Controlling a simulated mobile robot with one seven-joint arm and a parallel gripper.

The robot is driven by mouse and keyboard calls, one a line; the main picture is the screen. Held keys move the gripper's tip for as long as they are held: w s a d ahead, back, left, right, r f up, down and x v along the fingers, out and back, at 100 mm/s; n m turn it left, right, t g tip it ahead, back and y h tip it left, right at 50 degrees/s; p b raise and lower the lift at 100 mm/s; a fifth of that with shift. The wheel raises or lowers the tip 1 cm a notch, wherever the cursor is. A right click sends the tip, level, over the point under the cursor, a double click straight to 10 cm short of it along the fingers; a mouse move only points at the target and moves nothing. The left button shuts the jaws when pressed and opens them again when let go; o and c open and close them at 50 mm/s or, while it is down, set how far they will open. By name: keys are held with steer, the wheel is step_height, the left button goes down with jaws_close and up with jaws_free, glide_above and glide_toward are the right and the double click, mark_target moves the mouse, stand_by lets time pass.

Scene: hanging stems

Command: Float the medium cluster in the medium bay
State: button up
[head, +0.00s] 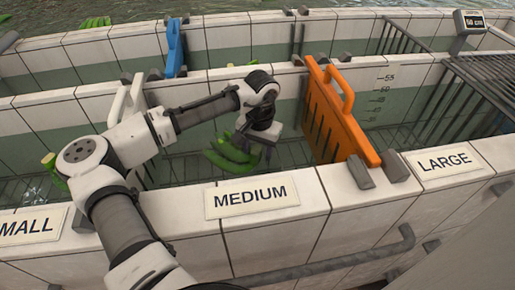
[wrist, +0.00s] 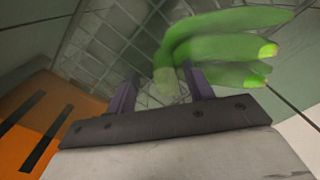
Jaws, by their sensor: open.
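A green banana cluster (head: 228,156) is inside the medium bay, behind the tiled wall with the MEDIUM sign (head: 252,195). My gripper (head: 265,150) reaches down into this bay beside the cluster's right end. In the wrist view the cluster (wrist: 215,45) spreads to the right, and its blunt stem end (wrist: 165,82) shows between my two open fingers (wrist: 160,90), nearer the right one. I cannot tell whether a finger touches it, or whether it floats or rests on the wire grid (wrist: 110,35) below.
An orange divider (head: 335,110) stands upright at the bay's right side, and a white divider (head: 128,105) at its left. Part of another green cluster (head: 55,172) shows in the small bay. A dark rack (head: 485,75) covers part of the large bay. A blue divider (head: 174,48) stands behind.

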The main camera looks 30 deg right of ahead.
step_height(320, 180, up, 31)
steer(key=p, duration=1.5)
steer(key=shift+s+d+r, duration=0.2)
steer(key=shift+s, duration=0.05)
